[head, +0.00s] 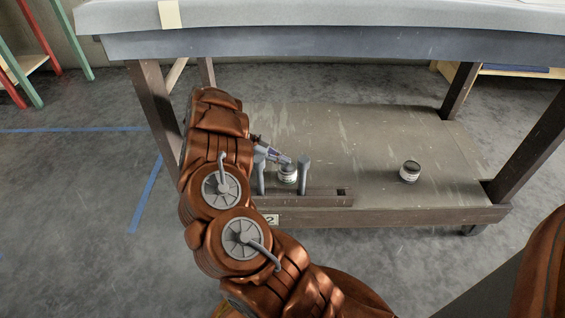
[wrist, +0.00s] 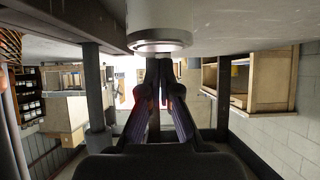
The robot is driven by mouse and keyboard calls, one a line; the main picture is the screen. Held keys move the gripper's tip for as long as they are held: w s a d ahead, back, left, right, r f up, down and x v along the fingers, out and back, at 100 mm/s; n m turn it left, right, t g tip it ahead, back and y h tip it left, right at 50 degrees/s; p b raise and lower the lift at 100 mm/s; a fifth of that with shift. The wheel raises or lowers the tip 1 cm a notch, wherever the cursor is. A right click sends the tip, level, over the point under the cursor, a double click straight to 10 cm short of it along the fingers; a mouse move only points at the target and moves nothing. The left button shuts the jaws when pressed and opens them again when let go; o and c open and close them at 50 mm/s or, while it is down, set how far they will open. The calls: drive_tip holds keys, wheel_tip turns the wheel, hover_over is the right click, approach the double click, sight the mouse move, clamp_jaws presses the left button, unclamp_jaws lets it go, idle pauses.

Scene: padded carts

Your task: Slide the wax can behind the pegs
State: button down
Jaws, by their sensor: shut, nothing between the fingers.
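Two small pale cans with dark tops stand on the cart's lower shelf. One can (head: 288,174) shows between two upright grey pegs, the left peg (head: 261,177) and the right peg (head: 304,174), and seems to stand just behind their line. The other can (head: 410,172) stands clear to the right. Their labels are too small to read, so I cannot tell which holds wax. My gripper (head: 286,159) is shut and empty at the upper left of the can by the pegs. In the wrist view its fingertips (wrist: 160,66) overlap a pale can (wrist: 158,18); contact is unclear.
The pegs rise from a dark slotted rail (head: 325,199) along the shelf's front edge. The shelf (head: 360,130) is bare behind and between the cans. The padded cart top (head: 320,18) overhangs it. Cart legs (head: 155,110) (head: 525,145) stand on both sides.

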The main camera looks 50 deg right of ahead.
wheel_tip(320, 180, up, 9)
drive_tip(key=shift+w, duration=0.2)
idle(0.3)
